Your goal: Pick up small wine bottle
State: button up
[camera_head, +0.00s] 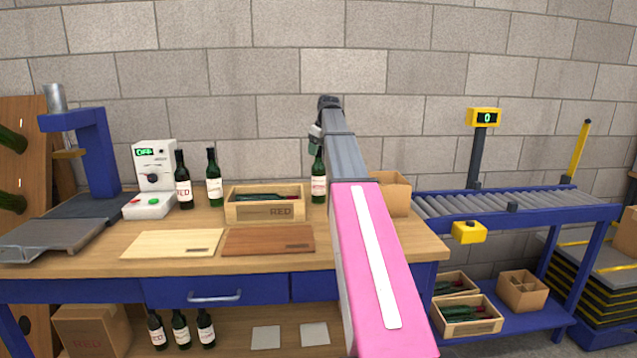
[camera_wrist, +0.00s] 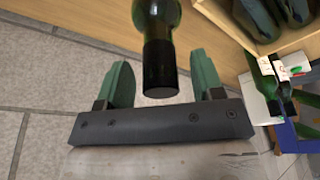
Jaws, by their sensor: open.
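A dark green wine bottle (camera_head: 318,185) with a white label stands upright on the workbench, just right of the RED crate. Its top is partly hidden by my gripper (camera_head: 316,140), which is above it. In the wrist view, the dark neck of this bottle (camera_wrist: 160,68) lies between the two green fingers of my gripper (camera_wrist: 161,72). The fingers are open, with a gap on each side of the neck. Two more wine bottles stand at the back left, one labelled RED (camera_head: 183,185) and one beside it (camera_head: 214,182).
The wooden RED crate (camera_head: 265,211) holds dark bottles and stands close left of the bottle. A cardboard box (camera_head: 397,195) is close on the right. A pale board (camera_head: 173,244) and a brown board (camera_head: 268,240) lie in front. A roller conveyor (camera_head: 520,204) is at right.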

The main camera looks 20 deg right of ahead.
jog(key=shift+x, duration=0.85)
grip_shut()
jog(key=shift+r, duration=0.15)
